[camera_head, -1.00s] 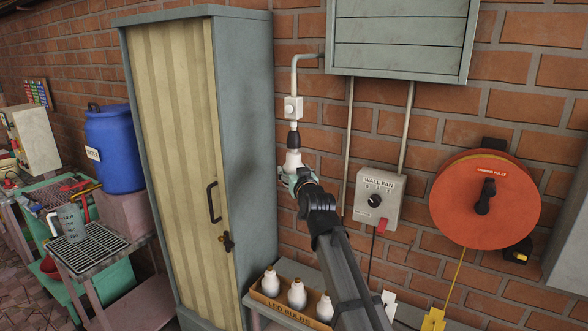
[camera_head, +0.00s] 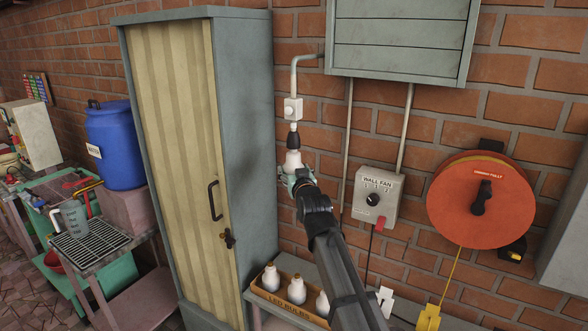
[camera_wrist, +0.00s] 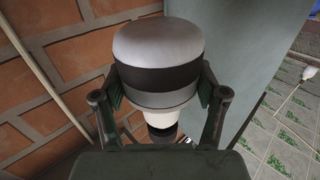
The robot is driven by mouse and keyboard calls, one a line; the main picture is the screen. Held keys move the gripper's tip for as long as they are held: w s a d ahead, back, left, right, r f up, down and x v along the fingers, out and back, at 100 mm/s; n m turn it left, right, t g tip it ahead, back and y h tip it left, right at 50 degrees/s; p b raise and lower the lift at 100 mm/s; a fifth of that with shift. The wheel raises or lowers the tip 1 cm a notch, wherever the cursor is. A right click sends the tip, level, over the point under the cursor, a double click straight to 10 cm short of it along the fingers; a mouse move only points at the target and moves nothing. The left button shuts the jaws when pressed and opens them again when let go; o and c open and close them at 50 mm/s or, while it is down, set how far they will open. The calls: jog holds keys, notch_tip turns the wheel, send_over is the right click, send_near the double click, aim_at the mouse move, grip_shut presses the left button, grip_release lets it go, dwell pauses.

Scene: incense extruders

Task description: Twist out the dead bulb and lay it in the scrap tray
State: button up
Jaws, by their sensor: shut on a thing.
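The bulb (camera_head: 292,161) is white and hangs upright below a dark lamp holder (camera_head: 293,142) on the wall pipe. My gripper (camera_head: 296,178) reaches it from below and is shut around it. In the wrist view the bulb (camera_wrist: 158,45), with a rounded grey top and dark band, fills the space between my two fingers (camera_wrist: 161,88). Its pale neck narrows toward a dark part in that view. I cannot tell whether the bulb is still seated in the holder. I cannot identify a scrap tray for certain.
A cardboard box (camera_head: 281,307) marked LED BULBS holds white bulbs on a low bench, partly hidden by my arm. A tall cabinet (camera_head: 258,120) stands close left. A wall fan switch (camera_head: 385,188) and red reel (camera_head: 455,205) are right. A gridded rack (camera_head: 88,247) is far left.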

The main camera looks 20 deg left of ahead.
jog(key=shift+m+t+h, duration=0.4)
jog(key=shift+m+h, duration=0.1)
jog(key=shift+h, duration=0.1)
dwell(0.5)
jog(key=shift+f, duration=0.15)
jog(key=shift+m+h+b, duration=0.4)
jog(key=shift+h+b, duration=0.1)
jog(key=shift+b, duration=3.65)
jog(key=o, duration=1.1)
jog(key=shift+s, duration=0.1)
jog(key=shift+s+t, duration=0.1)
jog(key=shift+t, duration=0.2)
